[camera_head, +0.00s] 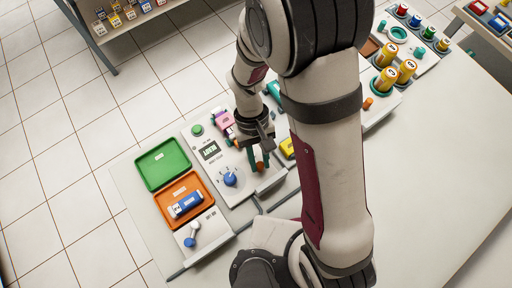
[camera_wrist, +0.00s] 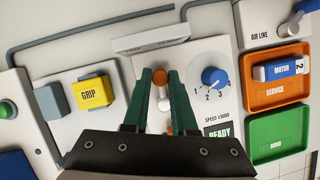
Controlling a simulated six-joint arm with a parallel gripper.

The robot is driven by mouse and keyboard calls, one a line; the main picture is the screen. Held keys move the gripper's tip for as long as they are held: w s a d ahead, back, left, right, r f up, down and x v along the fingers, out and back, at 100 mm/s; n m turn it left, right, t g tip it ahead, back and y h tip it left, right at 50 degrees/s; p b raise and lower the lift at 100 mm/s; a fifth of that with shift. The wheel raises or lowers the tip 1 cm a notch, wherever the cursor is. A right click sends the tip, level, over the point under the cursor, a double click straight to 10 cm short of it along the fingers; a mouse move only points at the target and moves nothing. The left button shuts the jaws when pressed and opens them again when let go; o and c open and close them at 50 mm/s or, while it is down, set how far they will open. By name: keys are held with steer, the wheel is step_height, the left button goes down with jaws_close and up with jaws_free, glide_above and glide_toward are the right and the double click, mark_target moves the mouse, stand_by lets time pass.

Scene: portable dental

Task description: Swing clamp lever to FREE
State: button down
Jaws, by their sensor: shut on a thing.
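A lever with an orange tip (camera_wrist: 160,77) and a pale shaft stands between the green fingers of my gripper (camera_wrist: 160,92) in the wrist view. My gripper is shut on it, near the dial panel. In the head view my gripper (camera_head: 259,163) is over the same panel, with a bit of orange between its fingers. No CLAMP or FREE marking is readable, so I cannot tell the lever's setting. A yellow block marked GRIP (camera_wrist: 95,92) sits between grey blocks to the left of my gripper in the wrist view.
A blue dial (camera_wrist: 214,77) and a READY display (camera_wrist: 219,134) are close on the right. A pale raised bar (camera_wrist: 150,40) lies just ahead.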

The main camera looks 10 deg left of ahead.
steer(key=n, duration=0.1)
steer(key=n+h, duration=0.1)
steer(key=n, duration=0.1)
steer(key=w+n+t, duration=0.1)
steer(key=shift+d+n, duration=0.3)
steer(key=shift+d, duration=0.05)
steer(key=shift+w+d+n+t+h, duration=0.1)
steer(key=shift+w+n+t+h, duration=0.2)
steer(key=shift+n, duration=0.55)
steer(key=shift+w+d+n+t+h, duration=0.1)
steer(key=shift+w+n+t+h, duration=0.2)
steer(key=shift+n, duration=0.55)
steer(key=c, duration=0.7)
jaws_free()
steer(key=v, duration=1.5)
steer(key=shift+a+r, duration=0.15)
steer(key=shift+r, duration=0.25)
